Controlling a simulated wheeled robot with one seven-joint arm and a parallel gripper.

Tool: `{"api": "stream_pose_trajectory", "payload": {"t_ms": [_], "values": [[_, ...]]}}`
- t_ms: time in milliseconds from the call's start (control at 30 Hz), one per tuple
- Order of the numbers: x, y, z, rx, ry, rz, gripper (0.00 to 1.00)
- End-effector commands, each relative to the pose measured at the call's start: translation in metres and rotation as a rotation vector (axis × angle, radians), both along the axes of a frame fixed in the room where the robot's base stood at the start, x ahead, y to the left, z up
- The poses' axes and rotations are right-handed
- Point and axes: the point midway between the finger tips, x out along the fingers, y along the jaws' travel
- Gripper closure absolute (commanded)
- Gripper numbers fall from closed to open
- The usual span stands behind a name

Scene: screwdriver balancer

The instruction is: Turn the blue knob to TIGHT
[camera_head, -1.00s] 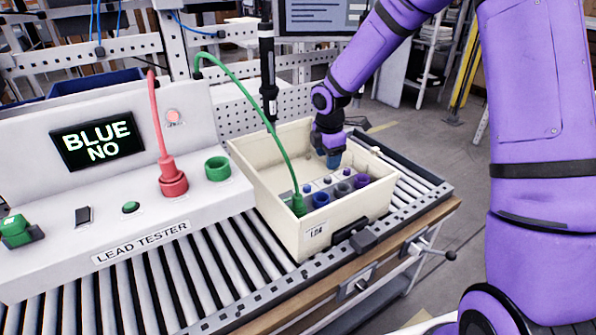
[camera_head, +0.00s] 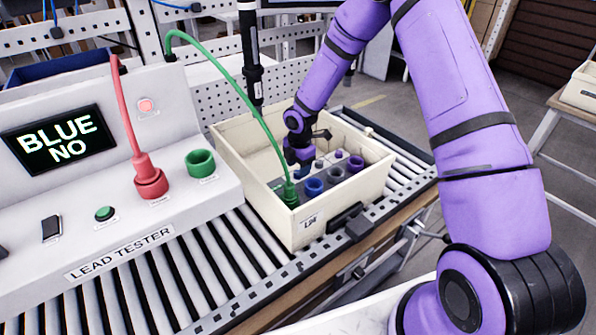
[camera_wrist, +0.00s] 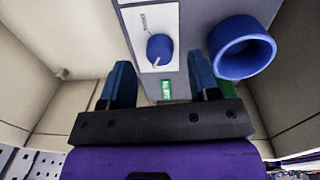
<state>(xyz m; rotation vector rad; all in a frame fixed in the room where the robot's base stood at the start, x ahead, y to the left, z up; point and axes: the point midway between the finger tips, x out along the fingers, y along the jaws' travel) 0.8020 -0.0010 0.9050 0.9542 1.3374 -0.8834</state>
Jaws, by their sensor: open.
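The small round blue knob (camera_wrist: 160,48) sits on a white plate in the wrist view. A mark line is printed beside it, and a small green label is at the near side. I cannot read the knob's setting. My gripper (camera_wrist: 161,78) is open, with one finger on each side of and short of the knob, not closed on it. In the head view my gripper (camera_head: 299,158) is down inside the cream box (camera_head: 345,200), above the grey strip, and largely hides the knob. The tester screen (camera_head: 58,139) reads BLUE NO.
A blue socket (camera_wrist: 242,48) stands just right of the knob. Dark and purple sockets continue along the strip. A green cable (camera_head: 235,88) runs from the tester into the box's green socket. A red plug (camera_head: 150,176) and an empty green socket (camera_head: 200,163) are on the tester.

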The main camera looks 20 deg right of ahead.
Motion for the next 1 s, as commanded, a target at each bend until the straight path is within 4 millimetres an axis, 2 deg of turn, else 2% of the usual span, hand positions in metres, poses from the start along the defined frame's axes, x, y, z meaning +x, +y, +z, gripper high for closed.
{"api": "stream_pose_trajectory", "payload": {"t_ms": [200,567,800,1000], "values": [[0.001,0.001,-0.022,0.0,0.0,-0.001,0.44],[0.002,0.0,-0.026,0.0,-0.001,-0.001,0.44],[0.001,0.0,-0.026,0.0,-0.001,-0.001,0.93],[0.002,0.0,-0.026,0.0,-0.001,-0.01,0.93]]}}
